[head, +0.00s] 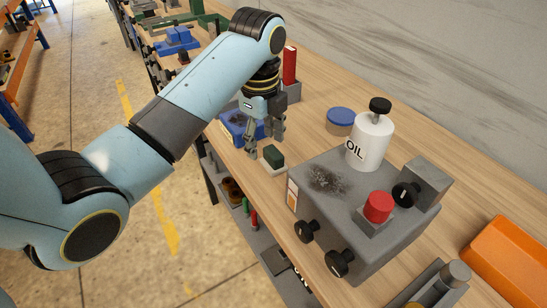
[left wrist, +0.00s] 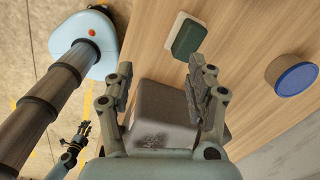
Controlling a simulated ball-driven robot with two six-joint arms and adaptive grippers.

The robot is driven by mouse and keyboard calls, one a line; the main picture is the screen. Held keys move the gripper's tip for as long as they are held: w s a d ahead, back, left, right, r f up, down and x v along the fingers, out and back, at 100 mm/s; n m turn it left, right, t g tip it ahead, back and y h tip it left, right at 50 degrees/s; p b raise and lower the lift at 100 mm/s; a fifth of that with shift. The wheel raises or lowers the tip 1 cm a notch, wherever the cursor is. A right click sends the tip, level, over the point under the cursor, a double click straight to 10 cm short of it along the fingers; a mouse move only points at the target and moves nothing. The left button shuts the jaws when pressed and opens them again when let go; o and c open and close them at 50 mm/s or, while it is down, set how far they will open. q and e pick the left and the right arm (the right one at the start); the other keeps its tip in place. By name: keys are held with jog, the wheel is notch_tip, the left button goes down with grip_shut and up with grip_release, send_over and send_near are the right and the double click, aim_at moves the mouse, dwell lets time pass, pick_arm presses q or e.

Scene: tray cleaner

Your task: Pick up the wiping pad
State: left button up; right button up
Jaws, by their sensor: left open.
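The wiping pad (head: 273,158) is a small dark green block on a pale base. It lies on the wooden bench near its front edge, left of the grey machine box. In the left wrist view the pad (left wrist: 187,38) is at top centre, beyond the right fingertip. My left gripper (head: 264,138) points down, open and empty, just behind and above the pad in the head view. Its spread fingers also show in the left wrist view (left wrist: 160,75), with nothing between them. My right gripper (left wrist: 77,145) seems to be the small dark one at lower left; its jaws are unclear.
The grey box (head: 332,208) has a dark smudge, an oil bottle (head: 370,142), a red button (head: 378,207) and black knobs. A blue-lidded tub (head: 340,121) stands behind. A stained blue tray (head: 230,127) is partly hidden by my gripper. An orange bin (head: 505,255) is right.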

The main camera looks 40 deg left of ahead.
aim_at(274, 151)
pick_arm(q)
jog(key=w+m, duration=0.1)
jog(key=w+r+m, duration=0.2)
jog(key=w, duration=0.1)
jog(key=shift+a+r+g, duration=0.15)
jog(key=shift+a+g, duration=0.1)
jog(key=shift+g, duration=0.05)
jog(key=shift+m, duration=0.6)
jog(key=f, duration=0.6)
jog(key=f+p, duration=0.1)
jog(key=f, duration=0.3)
jog(key=shift+w+a+f, duration=0.1)
jog(key=shift+w+a, duration=0.05)
jog(key=shift+w, duration=0.2)
grip_shut()
